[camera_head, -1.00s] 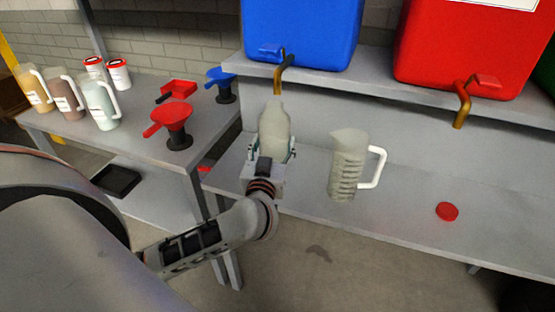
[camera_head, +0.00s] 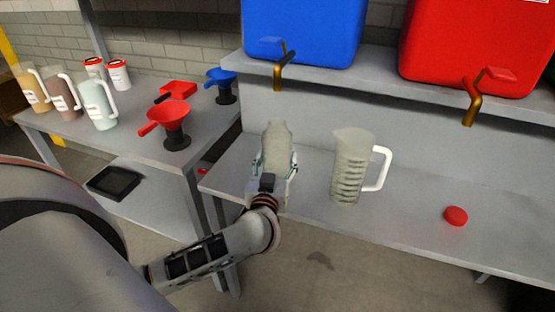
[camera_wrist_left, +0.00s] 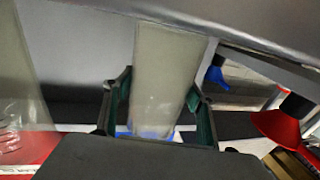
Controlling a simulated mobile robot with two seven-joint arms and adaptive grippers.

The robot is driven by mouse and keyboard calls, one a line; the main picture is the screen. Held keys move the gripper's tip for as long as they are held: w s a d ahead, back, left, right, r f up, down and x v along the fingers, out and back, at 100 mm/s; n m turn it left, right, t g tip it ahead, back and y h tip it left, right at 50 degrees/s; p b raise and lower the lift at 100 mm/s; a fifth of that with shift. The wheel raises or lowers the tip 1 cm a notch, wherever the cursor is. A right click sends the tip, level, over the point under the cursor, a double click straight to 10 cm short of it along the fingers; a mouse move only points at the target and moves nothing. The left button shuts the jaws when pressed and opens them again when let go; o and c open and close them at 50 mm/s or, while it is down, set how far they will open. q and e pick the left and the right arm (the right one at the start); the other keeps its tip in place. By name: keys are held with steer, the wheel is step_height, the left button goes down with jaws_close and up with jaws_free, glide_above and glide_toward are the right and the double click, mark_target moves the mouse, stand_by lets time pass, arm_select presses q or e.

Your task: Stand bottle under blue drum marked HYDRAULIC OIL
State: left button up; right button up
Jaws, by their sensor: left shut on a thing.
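My left gripper (camera_head: 274,172) is shut on a translucent grey-green bottle (camera_head: 278,142), held upright above the lower shelf (camera_head: 400,215). The bottle also shows between the fingers in the left wrist view (camera_wrist_left: 165,75). I cannot tell whether its base touches the shelf. The blue drum (camera_head: 303,35) stands on the upper shelf, with a brass tap (camera_head: 279,74) at its front. In the head view the tap's outlet is above the bottle's mouth, with a gap between. No marking on the blue drum is in view. My right gripper is not in view.
A ribbed measuring jug (camera_head: 350,170) stands close right of the bottle. A red cap (camera_head: 456,216) lies farther right. A red drum (camera_head: 470,45) has its own tap (camera_head: 473,104). The left table (camera_head: 140,145) holds several jugs, a red funnel (camera_head: 172,118) and a blue funnel (camera_head: 222,80).

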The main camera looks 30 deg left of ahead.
arm_select(q)
steer(key=o, duration=1.3)
steer(key=shift+f, duration=0.1)
steer(key=shift+c, duration=0.2)
steer(key=p+v, duration=0.2)
steer(key=v, duration=1)
steer(key=s+d+r+m+t+h, duration=0.1)
steer(key=d+r+m+t+h, duration=0.3)
steer(key=d+t+h, duration=0.15)
steer(key=s+d+f+m+g+h, duration=0.3)
steer(key=d+f+m+h, duration=0.2)
steer(key=d+f+h, duration=0.3)
steer(key=s+a+f+g+y, duration=0.1)
steer(key=s+f+g, duration=0.3)
steer(key=f, duration=0.7)
steer(key=s+a+f+g+y, duration=0.1)
steer(key=s+f+g, duration=0.3)
steer(key=f, duration=0.7)
steer(key=s+y, duration=0.1)
steer(key=s, duration=0.1)
steer(key=shift+s, duration=0.25)
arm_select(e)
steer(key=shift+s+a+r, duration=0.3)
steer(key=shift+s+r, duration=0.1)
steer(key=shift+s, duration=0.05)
